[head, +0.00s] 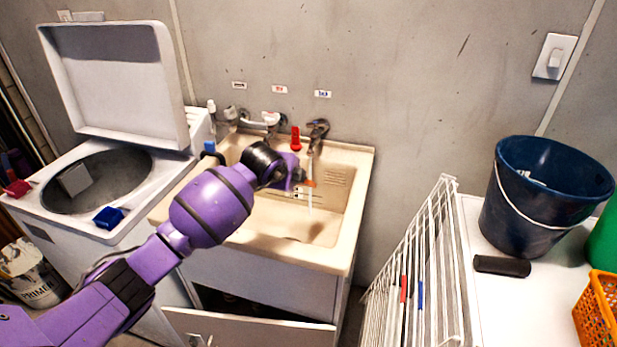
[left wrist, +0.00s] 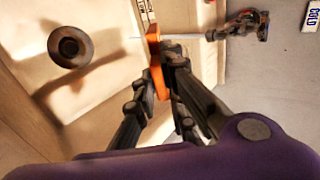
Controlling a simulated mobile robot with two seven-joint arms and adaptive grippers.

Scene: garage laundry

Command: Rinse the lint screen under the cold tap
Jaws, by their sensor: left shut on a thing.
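My left gripper (head: 301,185) is over the sink basin (head: 325,228), shut on the orange handle of the lint screen (head: 310,183). In the left wrist view the orange handle (left wrist: 157,65) is between the fingers (left wrist: 163,80), and a narrow pale frame sticks out beyond it. The cold tap (head: 318,130) is at the back right of the sink, under a blue-marked label. A thin pale stream of water (head: 310,200) falls from it. In the left wrist view the stream passes at the screen, near the handle; exact contact is hard to tell. My right gripper is out of view.
Another tap (head: 268,119) and a red item (head: 295,139) are at the sink's back. An open-lidded washer (head: 60,228) stands left. A white drying rack (head: 412,270) and a dark blue bucket (head: 520,205) are right. The drain (left wrist: 70,47) is uncovered.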

